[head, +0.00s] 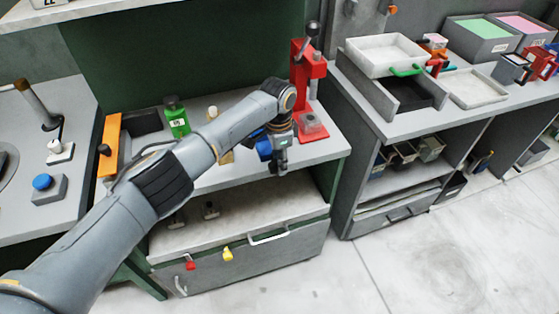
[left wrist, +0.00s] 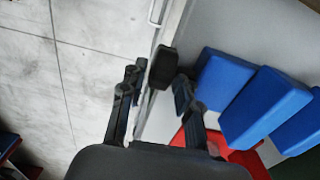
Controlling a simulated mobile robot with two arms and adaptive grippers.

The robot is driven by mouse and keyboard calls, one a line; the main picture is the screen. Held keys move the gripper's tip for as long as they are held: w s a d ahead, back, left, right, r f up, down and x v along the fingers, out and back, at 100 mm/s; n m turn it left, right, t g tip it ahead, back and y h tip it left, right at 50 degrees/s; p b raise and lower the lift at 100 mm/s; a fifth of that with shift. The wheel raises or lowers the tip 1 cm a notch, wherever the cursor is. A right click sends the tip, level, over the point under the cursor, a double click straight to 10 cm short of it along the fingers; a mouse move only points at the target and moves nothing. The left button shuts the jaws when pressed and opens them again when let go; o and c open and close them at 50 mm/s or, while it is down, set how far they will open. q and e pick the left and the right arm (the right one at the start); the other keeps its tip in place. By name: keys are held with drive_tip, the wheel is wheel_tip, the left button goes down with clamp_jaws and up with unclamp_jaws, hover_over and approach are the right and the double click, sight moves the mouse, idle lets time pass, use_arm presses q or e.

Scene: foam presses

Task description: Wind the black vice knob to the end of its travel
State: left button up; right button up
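My left gripper (head: 281,168) is over the front edge of the middle bench and points down. My right gripper is not in view.
A red press (head: 299,75) with a dark-knobbed lever stands just behind the gripper. A green bottle (head: 176,117) and an orange bar (head: 109,145) are on the left of the bench. A drawer (head: 240,252) stands below. The floor (head: 440,265) in front is clear.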

use_arm(q)
drive_tip(key=shift+r, duration=0.2)
wheel_tip(320, 180, up, 12)
drive_tip(key=shift+f, duration=0.2)
drive_tip(key=shift+a, duration=0.1)
